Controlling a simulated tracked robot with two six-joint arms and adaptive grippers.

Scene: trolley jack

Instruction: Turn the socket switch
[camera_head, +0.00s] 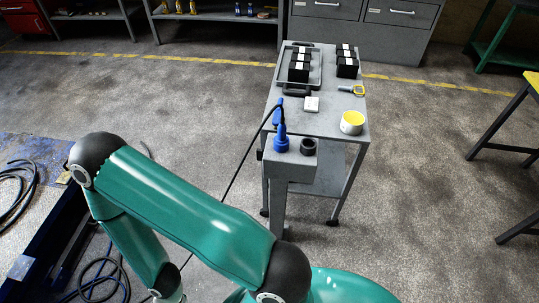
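A grey socket box (290,167) stands at the near end of a grey trolley. A blue plug (281,143) stands upright on its top, at the left, with a dark cable hanging down to the floor. A dark round knob-like part (308,147) sits on the top to the right of the plug. It may be the switch, but it is too small to tell its setting. A green arm of mine fills the lower left, well apart from the box. Neither of my grippers shows.
A bench (500,100) stands at right. Floor right of the trolley is clear.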

